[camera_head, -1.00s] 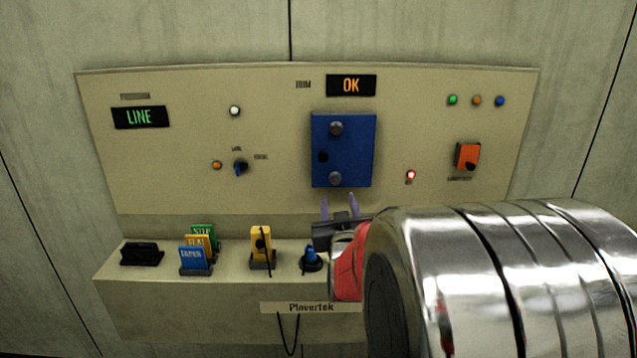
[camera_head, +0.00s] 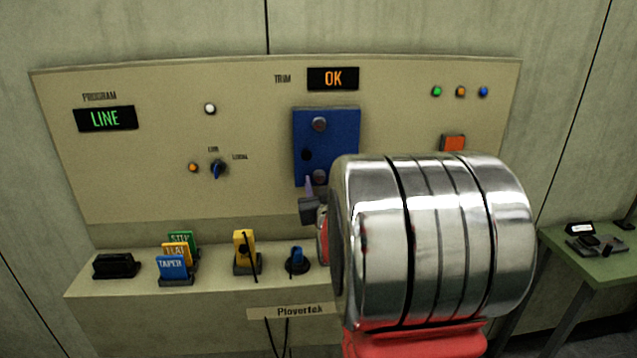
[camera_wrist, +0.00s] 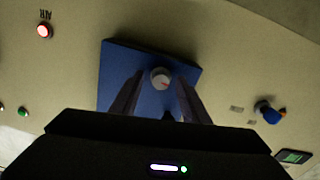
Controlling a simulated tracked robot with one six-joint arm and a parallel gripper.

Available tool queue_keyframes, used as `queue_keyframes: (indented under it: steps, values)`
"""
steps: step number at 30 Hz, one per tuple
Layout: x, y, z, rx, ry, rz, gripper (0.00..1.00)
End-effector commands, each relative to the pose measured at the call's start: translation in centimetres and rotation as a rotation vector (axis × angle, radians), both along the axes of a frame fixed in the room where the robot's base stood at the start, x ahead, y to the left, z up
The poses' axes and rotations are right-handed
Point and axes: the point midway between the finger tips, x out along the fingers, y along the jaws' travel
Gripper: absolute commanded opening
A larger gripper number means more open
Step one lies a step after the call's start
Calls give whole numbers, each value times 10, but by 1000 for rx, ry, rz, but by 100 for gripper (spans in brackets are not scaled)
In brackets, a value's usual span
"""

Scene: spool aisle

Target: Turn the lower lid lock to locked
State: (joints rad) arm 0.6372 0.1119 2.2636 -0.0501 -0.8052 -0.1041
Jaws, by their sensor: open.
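The blue lid (camera_head: 340,135) is on the panel, with a grey round upper lock (camera_head: 319,124) and a lower lock (camera_head: 319,177). In the wrist view, upside down, the lower lock (camera_wrist: 160,77) shows as a pale round knob with a small reddish mark on the blue lid (camera_wrist: 113,72). My gripper (camera_wrist: 159,82) is open, its two dark fingers on either side of the knob in the picture; contact cannot be told. In the head view my gripper (camera_head: 309,184) is at the lid's lower edge, partly hidden by my arm. The upper lock is hidden in the wrist view.
A red AIR light (camera_wrist: 44,31) shows in the wrist view. A blue selector (camera_head: 217,169) is left of the lid. The ledge below holds coloured cards (camera_head: 172,267), a yellow block (camera_head: 245,252) and a blue knob (camera_head: 297,258). A green table (camera_head: 590,262) stands at right.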

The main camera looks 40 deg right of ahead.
Motion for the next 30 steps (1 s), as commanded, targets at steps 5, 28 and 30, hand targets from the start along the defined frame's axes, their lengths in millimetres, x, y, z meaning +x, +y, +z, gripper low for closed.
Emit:
queue_keyframes:
  steps: [5,28,30]
  values:
    - [1,1,0,0,0,3,35]
    - [2,4,0,-47,32,6,1]
    - [2,4,0,-59,40,7,1]
